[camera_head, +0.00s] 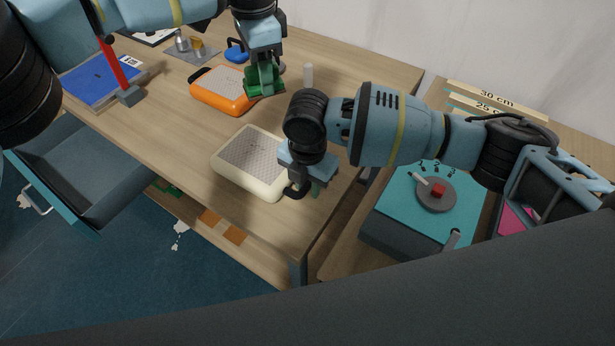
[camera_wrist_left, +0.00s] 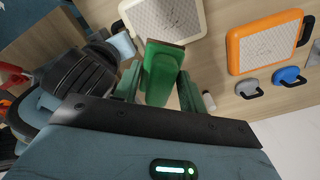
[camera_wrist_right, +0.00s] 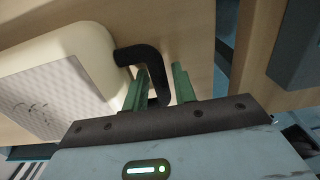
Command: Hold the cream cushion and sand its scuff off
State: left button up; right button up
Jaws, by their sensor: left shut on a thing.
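The cream cushion (camera_head: 276,184) lies on the table with its grey mesh panel up. In the right wrist view, dark scuff marks (camera_wrist_right: 35,112) show on the panel of the cream cushion (camera_wrist_right: 88,45). My right gripper (camera_head: 306,183) is at its right end. The fingers (camera_wrist_right: 160,88) stand open on either side of the cushion's black bent handle (camera_wrist_right: 150,58). My left gripper (camera_head: 264,72) is shut on a green sanding block (camera_wrist_left: 162,70), held above the table behind the cream cushion and right of the orange cushion (camera_head: 222,88).
A blue handled pad (camera_head: 236,54), a white cylinder (camera_head: 308,75), metal weights (camera_head: 190,44) and a blue board (camera_head: 103,81) are on the table. An open drawer (camera_head: 62,200) juts out front left. A teal box with a dial (camera_head: 436,194) stands right.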

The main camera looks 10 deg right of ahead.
grip_shut()
dwell(1.4)
